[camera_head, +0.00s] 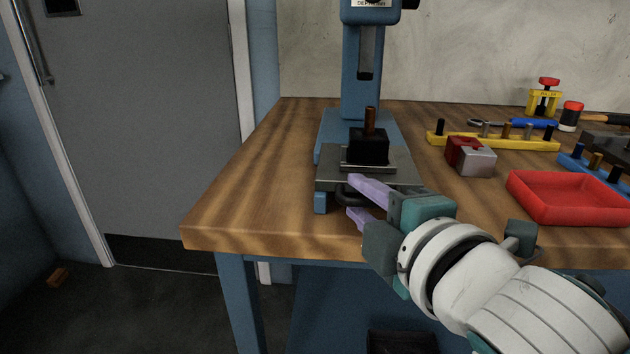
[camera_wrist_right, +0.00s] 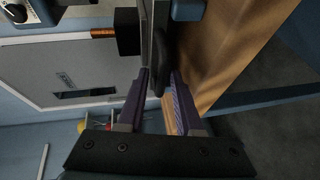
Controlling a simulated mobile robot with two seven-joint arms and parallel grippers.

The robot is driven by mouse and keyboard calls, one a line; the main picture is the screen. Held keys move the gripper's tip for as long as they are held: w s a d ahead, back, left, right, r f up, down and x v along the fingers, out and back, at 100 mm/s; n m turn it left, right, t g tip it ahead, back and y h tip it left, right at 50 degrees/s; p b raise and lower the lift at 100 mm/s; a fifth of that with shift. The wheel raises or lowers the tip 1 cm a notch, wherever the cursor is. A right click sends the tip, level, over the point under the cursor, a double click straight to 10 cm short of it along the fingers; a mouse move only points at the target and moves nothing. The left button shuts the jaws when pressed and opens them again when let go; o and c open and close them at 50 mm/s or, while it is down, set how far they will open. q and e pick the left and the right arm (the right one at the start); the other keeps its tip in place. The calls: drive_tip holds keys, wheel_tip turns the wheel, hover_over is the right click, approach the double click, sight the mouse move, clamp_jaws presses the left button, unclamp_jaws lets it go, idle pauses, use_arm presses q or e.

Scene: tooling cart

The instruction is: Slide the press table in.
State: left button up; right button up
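The press table (camera_head: 402,168) is a grey metal plate on the blue press base, sticking out toward the front. A black block (camera_head: 368,147) with a copper-coloured pin (camera_head: 370,120) stands on it. A dark loop handle (camera_head: 343,194) is at the table's front edge. My right gripper (camera_head: 353,198) reaches in from the right with its lilac fingers at the handle, one above and one below. In the right wrist view the fingers (camera_wrist_right: 160,77) are apart with the handle (camera_wrist_right: 158,66) between them, and some gap shows. My left gripper is not in view.
The blue press column (camera_head: 362,90) rises behind the table. To the right on the wooden bench (camera_head: 260,180) are a red tray (camera_head: 568,219), a red and grey block (camera_head: 471,156) and a yellow pin rack (camera_head: 495,141). The bench left of the press is clear.

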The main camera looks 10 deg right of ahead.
drive_tip(key=shift+f, duration=0.1)
clamp_jaws()
drive_tip(key=shift+d+f, duration=0.1)
